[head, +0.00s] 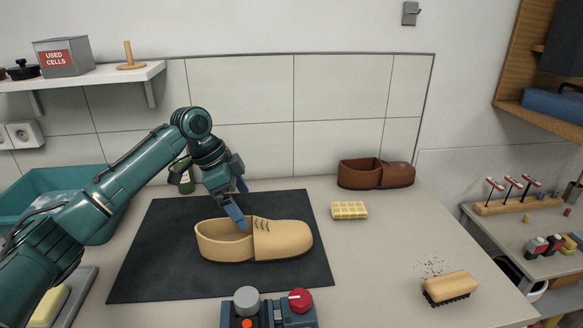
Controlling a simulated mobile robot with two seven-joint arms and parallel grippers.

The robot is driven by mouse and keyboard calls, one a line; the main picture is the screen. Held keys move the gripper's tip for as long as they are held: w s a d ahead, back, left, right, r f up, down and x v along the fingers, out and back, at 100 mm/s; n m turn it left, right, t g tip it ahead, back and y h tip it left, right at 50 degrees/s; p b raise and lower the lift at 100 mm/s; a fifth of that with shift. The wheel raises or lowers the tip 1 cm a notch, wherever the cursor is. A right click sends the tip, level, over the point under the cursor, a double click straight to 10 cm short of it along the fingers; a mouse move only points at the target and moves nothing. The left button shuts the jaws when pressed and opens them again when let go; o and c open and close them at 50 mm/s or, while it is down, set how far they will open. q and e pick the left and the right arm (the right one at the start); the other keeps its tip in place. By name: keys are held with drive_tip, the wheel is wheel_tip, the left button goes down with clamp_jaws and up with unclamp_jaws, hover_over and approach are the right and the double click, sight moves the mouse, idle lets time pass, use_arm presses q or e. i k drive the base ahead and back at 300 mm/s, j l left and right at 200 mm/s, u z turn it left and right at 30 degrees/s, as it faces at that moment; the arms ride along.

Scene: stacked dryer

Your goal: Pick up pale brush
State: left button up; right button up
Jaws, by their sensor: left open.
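The pale brush (451,286) lies at the front right of the counter, with its tan back up and its dark bristles down. Dark specks are scattered just behind it. My left gripper (241,207) is open, with blue fingers. It is over the tan shoe (283,239) on the dark mat, well to the left of the brush. One fingertip overlaps the shoe's opening in the picture; I cannot tell if it touches. My right gripper is not in view.
The dark mat (165,262) covers the middle left of the counter. A yellow block (349,210) and a brown shoe (376,173) are behind the brush. A device with grey and red knobs (269,309) is at the front. Bare counter surrounds the brush.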

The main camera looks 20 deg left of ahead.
sight(439, 290)
drive_tip(key=k, duration=1.5)
